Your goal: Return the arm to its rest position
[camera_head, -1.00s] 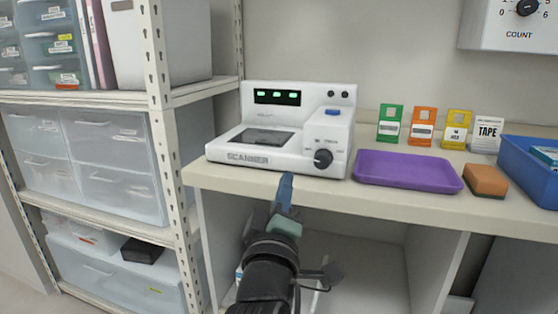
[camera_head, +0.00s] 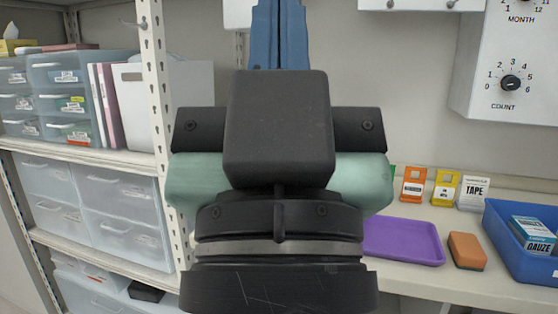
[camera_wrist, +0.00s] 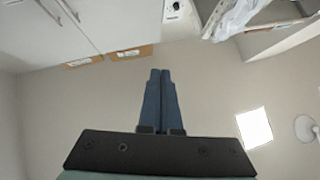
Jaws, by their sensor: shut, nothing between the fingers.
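My gripper (camera_head: 279,30) is raised upright in the middle of the head view, close to the camera, with its blue fingers pointing up. Its fingertips pass out of the top of that view. The wrist view shows the two blue fingers (camera_wrist: 160,75) side by side, shut and empty, pointing towards the ceiling and upper wall. My gripper and wrist hide the place on the counter where the scanner stood in the earlier head view.
The counter (camera_head: 470,290) holds a purple tray (camera_head: 402,241), an orange-brown block (camera_head: 467,251) and a blue bin (camera_head: 500,232) with a gauze box (camera_head: 533,234). A shelf with drawers (camera_head: 120,222) stands left. A white box with dials (camera_head: 505,75) hangs upper right.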

